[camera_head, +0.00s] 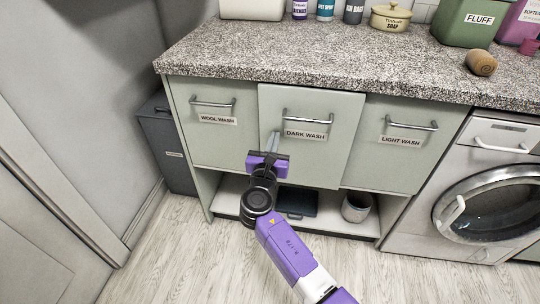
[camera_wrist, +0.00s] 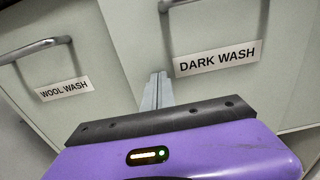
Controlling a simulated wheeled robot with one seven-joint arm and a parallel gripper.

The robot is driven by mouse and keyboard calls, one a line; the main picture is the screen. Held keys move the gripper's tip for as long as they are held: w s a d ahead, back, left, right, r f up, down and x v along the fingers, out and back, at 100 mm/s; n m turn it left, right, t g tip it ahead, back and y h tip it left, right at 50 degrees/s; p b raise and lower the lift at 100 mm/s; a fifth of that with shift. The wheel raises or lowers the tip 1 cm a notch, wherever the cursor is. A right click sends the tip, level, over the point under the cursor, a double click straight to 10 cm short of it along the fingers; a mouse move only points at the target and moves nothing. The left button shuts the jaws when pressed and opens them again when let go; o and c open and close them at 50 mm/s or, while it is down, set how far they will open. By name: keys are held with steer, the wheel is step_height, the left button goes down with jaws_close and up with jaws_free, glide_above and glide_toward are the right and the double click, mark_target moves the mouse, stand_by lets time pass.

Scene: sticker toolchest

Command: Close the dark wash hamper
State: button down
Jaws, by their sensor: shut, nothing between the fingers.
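The dark wash hamper (camera_head: 320,153) is the middle pale green front under the counter, with a metal bar handle and a DARK WASH label. Its front stands slightly proud of the fronts on both sides. In the wrist view its front (camera_wrist: 220,95) fills the right side. My gripper (camera_head: 275,136) is shut and empty, its fingertips in front of the hamper's left part, left of the label. In the wrist view the fingertips (camera_wrist: 157,78) point at the front, left of the label. Whether they touch it I cannot tell.
The wool wash hamper (camera_head: 210,140) is on the left and the light wash hamper (camera_head: 393,160) on the right, both with bar handles. A washing machine (camera_head: 480,190) stands at the far right. A basket (camera_head: 356,208) sits on the low shelf. The floor in front is clear.

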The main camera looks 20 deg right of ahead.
steer(key=x, duration=0.3)
steer(key=shift+w+r, duration=0.1)
steer(key=shift+r, duration=0.05)
steer(key=shift+d, duration=0.15)
